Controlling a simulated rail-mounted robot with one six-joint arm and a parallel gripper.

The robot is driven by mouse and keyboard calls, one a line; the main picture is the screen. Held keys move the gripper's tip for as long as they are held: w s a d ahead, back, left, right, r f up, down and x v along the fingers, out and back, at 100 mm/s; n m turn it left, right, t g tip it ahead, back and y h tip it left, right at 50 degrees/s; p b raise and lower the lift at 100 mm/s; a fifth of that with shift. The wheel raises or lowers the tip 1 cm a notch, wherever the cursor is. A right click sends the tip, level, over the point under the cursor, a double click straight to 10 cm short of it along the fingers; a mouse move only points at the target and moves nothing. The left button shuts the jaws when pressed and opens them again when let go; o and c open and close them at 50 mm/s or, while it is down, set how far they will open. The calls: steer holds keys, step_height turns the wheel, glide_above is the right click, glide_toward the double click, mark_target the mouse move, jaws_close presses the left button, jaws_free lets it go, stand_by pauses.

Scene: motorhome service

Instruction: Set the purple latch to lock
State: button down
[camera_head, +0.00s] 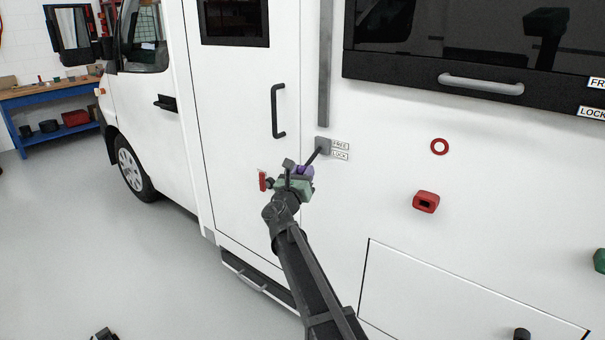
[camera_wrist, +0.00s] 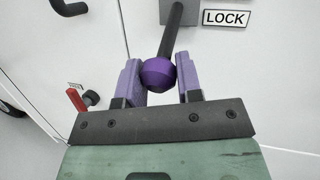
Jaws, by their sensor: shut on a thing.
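The purple latch has a round purple knob (camera_wrist: 158,74) on a dark lever (camera_wrist: 173,35). In the head view, the lever's grey base (camera_head: 322,146) is on the white vehicle wall right of the door, and the lever slants down and left from it. A FREE label (camera_head: 341,146) sits above a LOCK label (camera_head: 340,155) beside the base; LOCK also shows in the wrist view (camera_wrist: 226,18). My gripper (camera_head: 301,172) is at the lever's lower end, its purple-padded fingers (camera_wrist: 157,66) shut on the knob. The knob is mostly hidden in the head view.
A red handle (camera_head: 262,180) is left of my gripper, near the door. The door has a black grab handle (camera_head: 278,111). A red ring (camera_head: 439,146) and red socket (camera_head: 426,201) are on the wall to the right. A step (camera_head: 255,277) is below the door.

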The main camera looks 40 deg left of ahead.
steer(key=c, duration=0.8)
jaws_free()
steer(key=shift+w+f, duration=0.1)
steer(key=shift+w, duration=0.1)
steer(key=shift+s, duration=0.15)
steer(key=b+v, duration=0.2)
steer(key=v, duration=0.8)
steer(key=shift+s+d+b, duration=0.15)
steer(key=shift+s+b, duration=0.1)
steer(key=shift+b, duration=0.1)
